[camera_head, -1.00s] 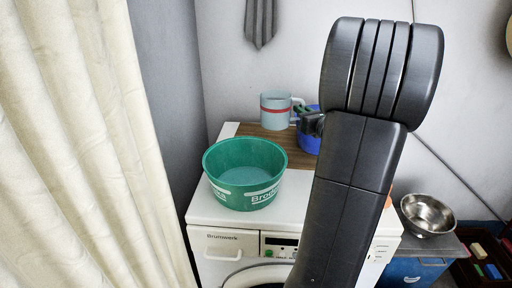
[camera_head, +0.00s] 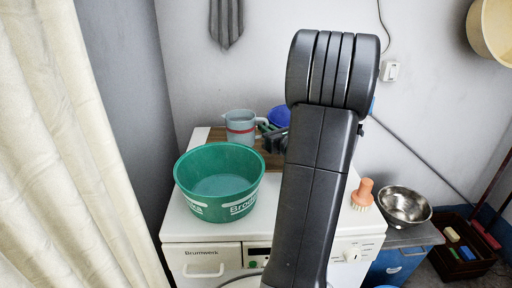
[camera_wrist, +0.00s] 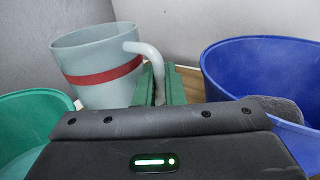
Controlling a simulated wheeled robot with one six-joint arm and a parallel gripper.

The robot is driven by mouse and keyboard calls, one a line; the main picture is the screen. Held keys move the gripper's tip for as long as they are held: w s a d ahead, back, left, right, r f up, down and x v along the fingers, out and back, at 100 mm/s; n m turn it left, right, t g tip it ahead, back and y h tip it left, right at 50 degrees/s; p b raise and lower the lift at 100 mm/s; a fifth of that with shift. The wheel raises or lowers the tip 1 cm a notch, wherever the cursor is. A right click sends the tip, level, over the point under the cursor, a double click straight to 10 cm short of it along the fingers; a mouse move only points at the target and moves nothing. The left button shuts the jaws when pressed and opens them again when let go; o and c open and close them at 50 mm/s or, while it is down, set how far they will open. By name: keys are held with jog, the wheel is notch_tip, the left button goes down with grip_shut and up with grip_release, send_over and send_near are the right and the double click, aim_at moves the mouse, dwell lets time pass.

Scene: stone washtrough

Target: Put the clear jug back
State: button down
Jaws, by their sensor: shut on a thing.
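The clear jug (camera_head: 240,128), pale blue-grey with a red band, is at the back left of the washing machine top, over the brown wooden board (camera_head: 216,134). In the wrist view the jug (camera_wrist: 98,60) is large, its handle towards the right. My gripper (camera_head: 272,134) is at the handle side. Its green fingers (camera_wrist: 160,82) are shut on the jug's handle in the wrist view. The jug's base is partly hidden, so I cannot tell whether it touches the board.
A green tub (camera_head: 220,182) stands in front of the jug. A blue bowl (camera_head: 279,116) is close on the right, with something grey in it in the wrist view. An orange brush (camera_head: 363,192) stands front right. A metal bowl (camera_head: 404,204) is beyond it.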

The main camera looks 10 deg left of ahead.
notch_tip(320, 180, down, 6)
jog(key=shift+b, duration=0.3)
jog(key=x, duration=0.3)
jog(key=shift+w+a+f, duration=0.3)
jog(key=shift+w+f, duration=0.15)
jog(key=shift+f, duration=0.2)
jog(key=c, duration=1.5)
grip_release()
jog(key=shift+r, duration=0.1)
